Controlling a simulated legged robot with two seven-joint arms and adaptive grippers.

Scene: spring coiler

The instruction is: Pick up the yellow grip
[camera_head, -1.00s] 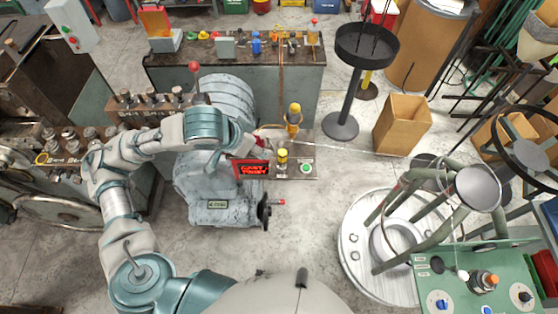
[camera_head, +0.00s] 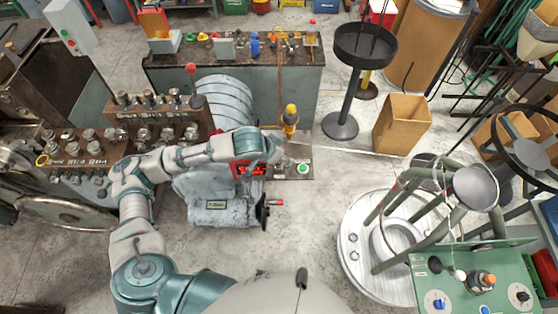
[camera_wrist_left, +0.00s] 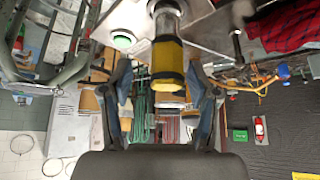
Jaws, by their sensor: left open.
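The yellow grip (camera_wrist_left: 168,65) is a yellow cylinder with dark bands on a metal stem, standing on a metal panel beside a green button. In the wrist view it lies between the two fingers of my left gripper (camera_wrist_left: 160,78), with gaps on both sides. The fingers are open and do not visibly touch it. In the head view my left gripper (camera_head: 277,148) is over the small panel (camera_head: 290,174) and hides this grip. My right gripper is not in view.
A yellow-topped post (camera_head: 290,115) stands just behind my left gripper. A red lit display (camera_head: 250,169) and the grey machine (camera_head: 220,213) are beside and below it. A green button (camera_head: 303,168) is to the right. Open floor lies further right.

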